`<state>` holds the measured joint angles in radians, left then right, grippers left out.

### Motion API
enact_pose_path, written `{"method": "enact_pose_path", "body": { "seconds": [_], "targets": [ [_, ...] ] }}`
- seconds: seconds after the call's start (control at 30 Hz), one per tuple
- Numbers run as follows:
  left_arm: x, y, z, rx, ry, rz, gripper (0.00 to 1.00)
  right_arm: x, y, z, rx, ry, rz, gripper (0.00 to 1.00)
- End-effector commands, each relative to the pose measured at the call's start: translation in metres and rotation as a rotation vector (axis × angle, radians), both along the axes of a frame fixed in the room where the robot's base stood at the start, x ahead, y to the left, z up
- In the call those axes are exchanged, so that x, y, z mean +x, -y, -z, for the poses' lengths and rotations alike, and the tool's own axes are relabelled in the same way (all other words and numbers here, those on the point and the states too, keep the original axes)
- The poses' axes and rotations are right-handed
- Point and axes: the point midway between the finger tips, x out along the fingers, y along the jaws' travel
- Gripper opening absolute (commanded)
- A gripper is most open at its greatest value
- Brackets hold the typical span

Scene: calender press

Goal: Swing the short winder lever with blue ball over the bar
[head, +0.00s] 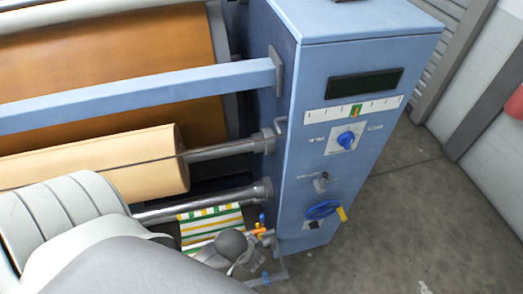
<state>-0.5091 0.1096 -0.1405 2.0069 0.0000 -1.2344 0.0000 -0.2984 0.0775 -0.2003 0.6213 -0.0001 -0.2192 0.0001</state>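My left arm comes in from the lower left, and its gripper (243,256) is at the bottom middle, partly hidden by the arm. I cannot tell whether its fingers are open or shut. Just right of it, by the lower corner of the blue machine cabinet (300,120), are a small blue part (262,219) and orange parts (258,231). The blue part may be the ball of the short winder lever, but it is too small to tell. The blue bar (140,95) crosses the upper left to the cabinet. My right gripper is not in view.
A cream roll (110,158) and a steel shaft (200,204) lie below the bar, with striped material (212,222) beneath. The cabinet front carries a blue knob (346,139) and a blue handle with yellow end (321,209). Concrete floor (400,230) is clear at right.

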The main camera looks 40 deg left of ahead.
Motion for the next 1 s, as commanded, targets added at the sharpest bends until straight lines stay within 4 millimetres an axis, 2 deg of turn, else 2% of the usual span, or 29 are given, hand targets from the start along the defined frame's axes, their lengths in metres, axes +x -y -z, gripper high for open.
{"method": "enact_pose_path", "body": {
  "seconds": [0.1,0.33,0.43,0.6,0.8,0.9,1.0],
  "targets": [
    [0.001,-0.001,-0.037,-0.001,0.020,-0.003,0.35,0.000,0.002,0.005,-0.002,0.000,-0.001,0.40],
    [-0.003,0.000,-0.093,-0.009,0.048,-0.003,0.35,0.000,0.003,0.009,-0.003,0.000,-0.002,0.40],
    [0.006,0.011,-0.120,-0.044,0.077,0.022,0.35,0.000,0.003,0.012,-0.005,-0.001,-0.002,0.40],
    [0.029,0.037,-0.126,-0.118,0.078,0.068,0.35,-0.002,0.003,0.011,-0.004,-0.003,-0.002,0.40],
    [0.055,0.056,-0.122,-0.175,0.040,0.105,0.35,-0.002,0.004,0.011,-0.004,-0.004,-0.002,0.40],
    [0.068,0.057,-0.119,-0.185,-0.003,0.104,0.35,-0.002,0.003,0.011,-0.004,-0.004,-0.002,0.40],
    [0.081,0.046,-0.115,-0.174,-0.059,0.074,0.35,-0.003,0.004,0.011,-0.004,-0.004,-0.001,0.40]
  ]
}}
